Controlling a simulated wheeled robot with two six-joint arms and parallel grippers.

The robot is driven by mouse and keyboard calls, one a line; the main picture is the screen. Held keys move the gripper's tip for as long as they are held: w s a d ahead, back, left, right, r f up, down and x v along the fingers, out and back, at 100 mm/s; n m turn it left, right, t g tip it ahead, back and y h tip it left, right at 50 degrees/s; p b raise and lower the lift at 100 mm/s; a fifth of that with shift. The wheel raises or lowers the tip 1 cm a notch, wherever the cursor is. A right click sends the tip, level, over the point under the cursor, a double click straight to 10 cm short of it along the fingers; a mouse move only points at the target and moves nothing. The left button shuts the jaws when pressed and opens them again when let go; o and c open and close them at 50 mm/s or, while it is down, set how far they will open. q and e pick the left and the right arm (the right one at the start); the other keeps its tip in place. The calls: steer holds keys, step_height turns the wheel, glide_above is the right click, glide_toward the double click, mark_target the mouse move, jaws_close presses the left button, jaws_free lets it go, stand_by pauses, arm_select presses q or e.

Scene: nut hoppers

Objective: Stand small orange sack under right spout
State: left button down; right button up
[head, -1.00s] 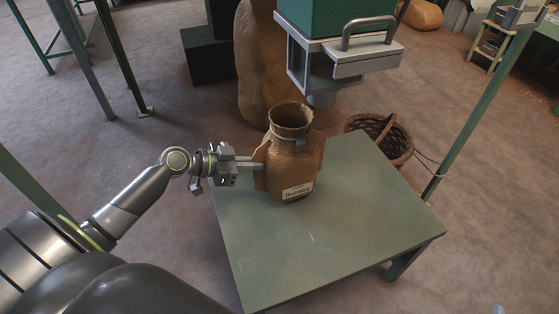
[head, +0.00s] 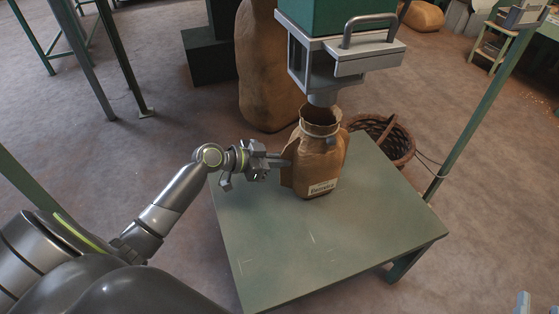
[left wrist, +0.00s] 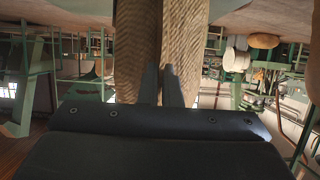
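The small orange-brown sack (head: 318,165) is upright with its round mouth open and a pale label low on its front. It is over the green table (head: 300,255); I cannot tell whether its base touches the top. The grey spout (head: 322,98) under the green hopper is right at the sack's mouth, overlapping its back rim in the picture. My left gripper (head: 283,161) is shut on the sack's left side edge; in the left wrist view the sack (left wrist: 185,45) rises behind the fingers. My right gripper (head: 537,303) barely shows at the lower right corner, its tips apart.
A wicker basket (head: 392,140) stands on the floor behind the table's right side. A large brown sack (head: 266,85) stands behind the table. A green post (head: 480,105) rises at the right. The table's front half is clear.

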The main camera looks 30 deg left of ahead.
steer(key=shift+r+t, duration=0.3)
steer(key=shift+r, duration=0.1)
arm_select(q)
steer(key=c, duration=1.6)
jaws_free()
arm_select(e)
steer(key=shift+r, duration=0.1)
